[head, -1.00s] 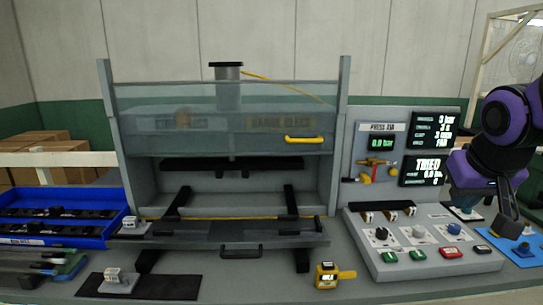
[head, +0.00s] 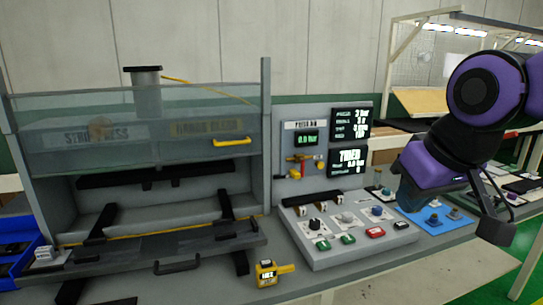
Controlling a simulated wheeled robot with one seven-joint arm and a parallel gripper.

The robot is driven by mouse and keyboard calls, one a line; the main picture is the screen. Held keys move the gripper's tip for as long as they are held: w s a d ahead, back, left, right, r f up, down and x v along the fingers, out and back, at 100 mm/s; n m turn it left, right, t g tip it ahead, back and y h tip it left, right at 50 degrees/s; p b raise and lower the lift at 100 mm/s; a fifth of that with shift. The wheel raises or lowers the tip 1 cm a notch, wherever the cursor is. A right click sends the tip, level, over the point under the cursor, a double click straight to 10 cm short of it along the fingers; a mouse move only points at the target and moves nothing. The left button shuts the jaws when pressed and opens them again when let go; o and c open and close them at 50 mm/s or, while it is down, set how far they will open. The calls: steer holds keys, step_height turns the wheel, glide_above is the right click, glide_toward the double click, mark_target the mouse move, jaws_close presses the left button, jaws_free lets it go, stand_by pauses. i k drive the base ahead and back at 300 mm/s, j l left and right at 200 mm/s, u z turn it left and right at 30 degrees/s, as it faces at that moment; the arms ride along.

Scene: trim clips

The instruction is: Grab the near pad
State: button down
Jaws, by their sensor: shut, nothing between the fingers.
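My gripper (head: 495,232) is at the right in the head view, dark, hanging below my purple arm over the right end of the bench. Its fingers are shut and hold nothing. I cannot tell for sure which thing is the near pad. A blue mat (head: 452,226) with dark knob-like pieces (head: 433,219) lies on the bench just left of my gripper. A small pale block (head: 45,254) sits at the left end of the press, far from my gripper.
The press (head: 150,210) with its clear guard (head: 130,130) fills the left. A sloped control panel (head: 350,240) with knobs and coloured buttons stands between press and blue mat. A yellow tool (head: 267,272) lies in front. A blue bin (head: 20,262) is at the left edge.

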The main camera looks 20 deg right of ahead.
mark_target(46, 256)
steer(key=u, duration=1.3)
steer(key=i+j+z, duration=0.2)
steer(key=i+j, duration=0.25)
steer(key=i+j+z, duration=0.2)
steer(key=i+j, duration=0.3)
steer(key=i+j+z, duration=0.25)
steer(key=i+j, duration=0.15)
steer(key=j, duration=0.25)
